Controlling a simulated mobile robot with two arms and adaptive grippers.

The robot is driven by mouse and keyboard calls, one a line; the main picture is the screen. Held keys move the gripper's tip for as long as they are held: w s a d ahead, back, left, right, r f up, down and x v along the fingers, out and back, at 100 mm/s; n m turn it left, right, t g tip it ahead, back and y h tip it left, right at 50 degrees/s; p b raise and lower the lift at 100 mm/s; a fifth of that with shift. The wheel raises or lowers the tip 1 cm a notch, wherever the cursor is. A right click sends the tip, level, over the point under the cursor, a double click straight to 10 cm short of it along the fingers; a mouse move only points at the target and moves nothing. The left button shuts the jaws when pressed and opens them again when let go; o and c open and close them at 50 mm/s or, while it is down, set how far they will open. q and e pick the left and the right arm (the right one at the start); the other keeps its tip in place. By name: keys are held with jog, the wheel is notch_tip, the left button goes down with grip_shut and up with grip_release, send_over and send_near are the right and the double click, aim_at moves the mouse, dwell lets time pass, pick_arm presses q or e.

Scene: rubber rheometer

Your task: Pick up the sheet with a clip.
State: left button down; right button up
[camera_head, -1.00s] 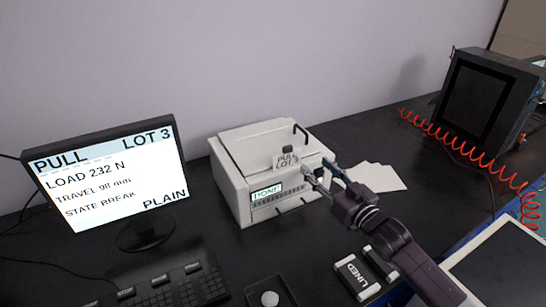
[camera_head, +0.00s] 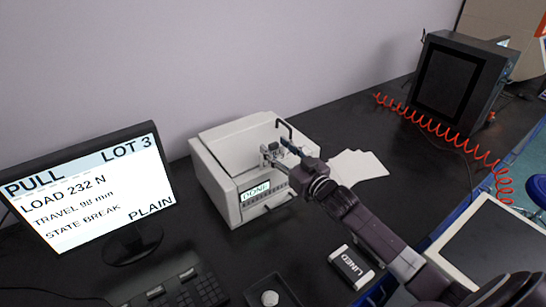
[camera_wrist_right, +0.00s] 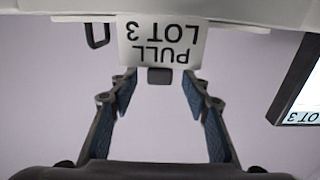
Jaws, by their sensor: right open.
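The sheet with a clip is a white label reading PULL LOT 3, upside down in the right wrist view (camera_wrist_right: 150,40). Its small dark clip (camera_wrist_right: 160,77) is at the edge nearest my fingers. It stands at the light grey printer-like machine (camera_head: 222,165), whose small display reads DONE. In the head view my right gripper (camera_head: 276,150) covers most of the sheet. My right gripper, also seen in the wrist view (camera_wrist_right: 160,90), is open, with one finger on each side of the clip and gaps between. My left gripper is not in view.
A monitor (camera_head: 90,195) and keyboard (camera_head: 178,290) stand left. White papers (camera_head: 360,165) lie right of the machine. A LINED box (camera_head: 350,267) and small dark tray (camera_head: 270,291) are in front. A red coiled cable (camera_head: 430,123) runs by the dark cabinet (camera_head: 450,85).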

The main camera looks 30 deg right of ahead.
jog(key=shift+w+a, duration=0.1)
jog(key=shift+w, duration=0.85)
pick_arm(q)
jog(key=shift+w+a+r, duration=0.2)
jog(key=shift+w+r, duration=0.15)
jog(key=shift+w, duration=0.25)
pick_arm(e)
jog(key=shift+c, duration=0.5)
jog(key=c, duration=0.9)
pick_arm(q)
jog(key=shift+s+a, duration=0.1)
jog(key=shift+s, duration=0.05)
pick_arm(e)
jog(key=shift+c, duration=0.2)
